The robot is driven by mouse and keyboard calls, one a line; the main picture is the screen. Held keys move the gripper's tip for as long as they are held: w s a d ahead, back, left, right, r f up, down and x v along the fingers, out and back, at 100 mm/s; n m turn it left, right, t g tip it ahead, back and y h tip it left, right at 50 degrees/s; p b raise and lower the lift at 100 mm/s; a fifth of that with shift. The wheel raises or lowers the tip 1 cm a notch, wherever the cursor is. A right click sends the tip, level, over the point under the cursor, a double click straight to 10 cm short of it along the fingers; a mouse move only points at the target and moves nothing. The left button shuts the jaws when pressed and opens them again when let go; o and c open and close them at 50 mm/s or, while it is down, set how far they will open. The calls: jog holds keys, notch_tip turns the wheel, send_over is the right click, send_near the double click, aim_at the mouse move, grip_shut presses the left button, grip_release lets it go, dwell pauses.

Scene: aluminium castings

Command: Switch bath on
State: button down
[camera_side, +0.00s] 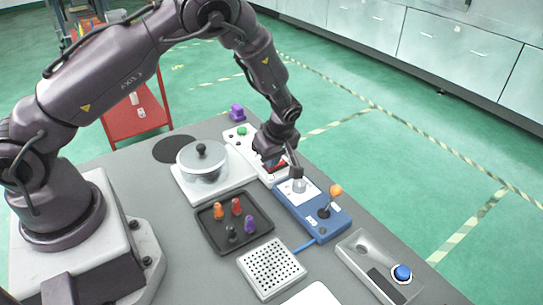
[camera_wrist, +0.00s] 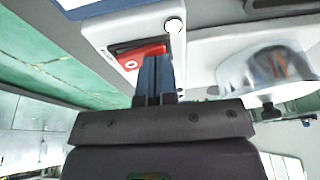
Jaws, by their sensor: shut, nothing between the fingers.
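A white control box (camera_wrist: 110,32) carries a red rocker switch (camera_wrist: 140,55) with a round mark on its red face. In the side view the same box (camera_side: 236,140) lies partly behind my gripper, and a little of the red switch (camera_side: 277,164) shows. My gripper (camera_wrist: 154,62) is shut and empty, its blue-grey fingertips at the edge of the red rocker; I cannot tell whether they press it. In the side view my gripper (camera_side: 272,160) hangs over this box. A lidded clear pot (camera_side: 203,163) stands on a white base (camera_side: 185,197) beside the box; it also shows in the wrist view (camera_wrist: 262,72).
A blue box (camera_side: 335,226) with an orange-knobbed lever (camera_side: 336,190) lies close to my gripper. A black tray (camera_side: 215,235) with several coloured pegs, a perforated white block (camera_side: 272,268) and a grey box with a blue button (camera_side: 402,272) stand nearer the camera. A purple piece (camera_side: 237,112) sits behind.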

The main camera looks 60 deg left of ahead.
jog(key=shift+s+f, duration=0.4)
jog(key=shift+f, duration=0.05)
jog(key=shift+w+r, duration=0.2)
jog(key=shift+w, duration=0.55)
jog(key=shift+r, duration=0.55)
jog(key=s+d+r, duration=0.1)
jog(key=s+r, duration=0.1)
jog(key=r, duration=0.4)
jog(key=s+d+r, duration=0.1)
jog(key=d+r, duration=0.1)
jog(key=r, duration=0.5)
jog(key=s+d+r+m+t+h, duration=0.2)
jog(key=s+r+m+t, duration=0.4)
jog(key=s+r+m, duration=1.1)
jog(key=s+m+h, duration=0.1)
jog(key=s, duration=0.2)
jog(key=shift+s+r, duration=0.2)
jog(key=shift+s, duration=0.05)
